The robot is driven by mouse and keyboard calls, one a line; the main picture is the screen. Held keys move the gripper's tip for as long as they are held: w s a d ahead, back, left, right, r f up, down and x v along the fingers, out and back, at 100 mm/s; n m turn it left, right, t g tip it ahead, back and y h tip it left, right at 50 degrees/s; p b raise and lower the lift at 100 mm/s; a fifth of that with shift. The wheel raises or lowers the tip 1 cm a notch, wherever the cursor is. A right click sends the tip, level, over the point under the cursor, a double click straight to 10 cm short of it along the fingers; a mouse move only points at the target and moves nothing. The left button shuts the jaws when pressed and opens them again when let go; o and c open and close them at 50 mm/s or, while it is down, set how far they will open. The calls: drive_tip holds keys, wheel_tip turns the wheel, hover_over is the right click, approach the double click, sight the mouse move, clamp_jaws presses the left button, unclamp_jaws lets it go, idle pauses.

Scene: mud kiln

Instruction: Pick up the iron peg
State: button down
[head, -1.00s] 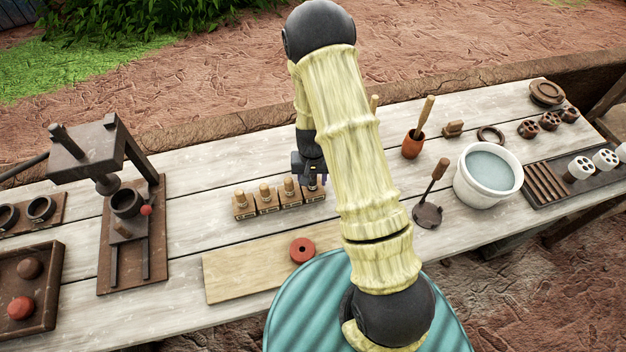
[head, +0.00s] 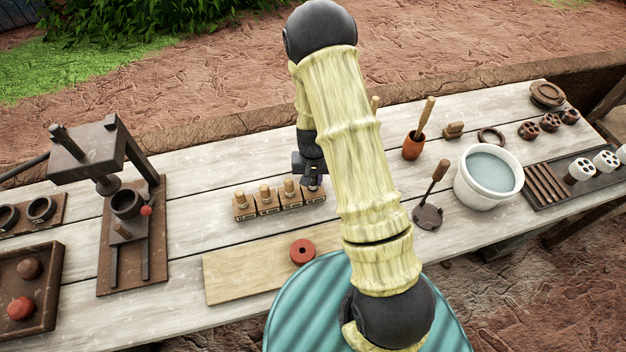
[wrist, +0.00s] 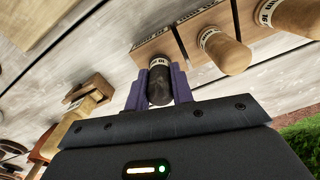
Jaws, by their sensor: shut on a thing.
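The iron peg (wrist: 159,84) is dark, with a pale printed band near its rack end. It stands at the end block of the wooden peg rack (head: 243,213), and its base looks still at the block. My gripper (wrist: 159,90) is shut on it, with one purple finger on each side. In the head view my gripper (head: 314,182) is at the right end of the rack, and the peg is mostly hidden there. Wooden-topped pegs (wrist: 225,50) stand in the other blocks, beside the gripper.
A pale board (head: 235,272) with a red ring (head: 302,251) lies in front of the rack. An iron press (head: 125,205) stands at left. A white bucket (head: 488,180), a ladle (head: 430,205) and a clay cup with a wooden tool (head: 413,145) are at right.

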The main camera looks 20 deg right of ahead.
wheel_tip(320, 180, up, 10)
drive_tip(key=shift+f+b, duration=0.1)
drive_tip(key=shift+b, duration=0.55)
